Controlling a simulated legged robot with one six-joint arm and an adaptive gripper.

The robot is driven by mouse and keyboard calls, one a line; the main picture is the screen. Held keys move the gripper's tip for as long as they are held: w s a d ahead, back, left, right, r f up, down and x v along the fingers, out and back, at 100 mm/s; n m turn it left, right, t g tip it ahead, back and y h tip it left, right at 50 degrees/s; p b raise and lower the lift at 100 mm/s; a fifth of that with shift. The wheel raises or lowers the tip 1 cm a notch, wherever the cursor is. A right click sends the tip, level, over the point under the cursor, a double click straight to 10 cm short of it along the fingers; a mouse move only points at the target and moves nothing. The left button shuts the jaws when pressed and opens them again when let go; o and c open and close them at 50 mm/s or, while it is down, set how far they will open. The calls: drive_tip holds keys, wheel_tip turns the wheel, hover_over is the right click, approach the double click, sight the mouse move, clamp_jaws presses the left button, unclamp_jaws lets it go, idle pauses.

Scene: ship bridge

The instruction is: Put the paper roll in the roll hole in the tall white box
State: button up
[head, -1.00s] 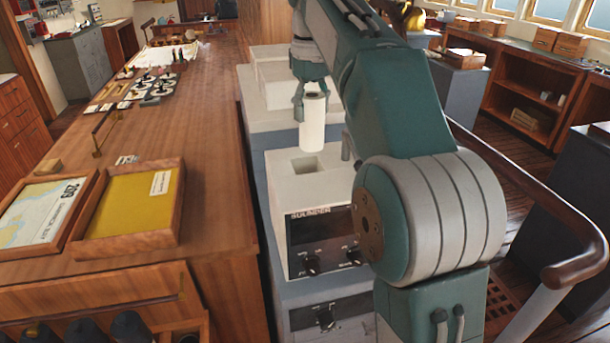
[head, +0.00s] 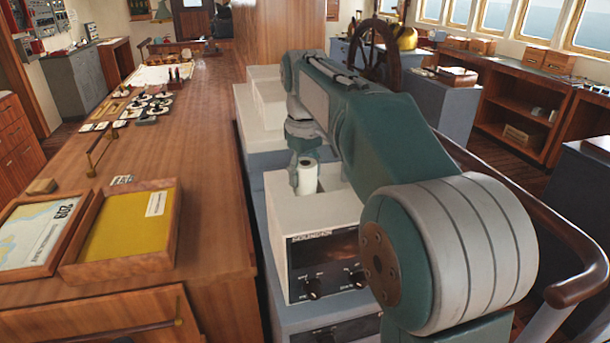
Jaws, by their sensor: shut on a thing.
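The white paper roll (head: 307,179) stands upright at the top of the white box (head: 283,217) with a dark dial panel. Its lower end seems to sit within the square hole (head: 326,184), part of whose dark opening shows to the right of the roll. The exact depth cannot be told. My gripper (head: 302,165) is shut on the roll near its upper end, pointing down. My arm comes from the right and hides part of the box's right side.
More white boxes (head: 262,128) stand behind in the same row. A long wooden counter (head: 205,160) with a yellow tray (head: 125,222) runs along the left. A wooden handrail (head: 540,240) curves on the right. A ship's wheel (head: 385,52) stands at the back.

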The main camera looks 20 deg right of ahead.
drive_tip(key=shift+f, duration=0.25)
drive_tip(key=shift+d, duration=0.1)
drive_tip(key=o, duration=1.3)
drive_tip(key=shift+f, duration=0.1)
wheel_tip(320, 180, up, 11)
drive_tip(key=shift+r, duration=0.6)
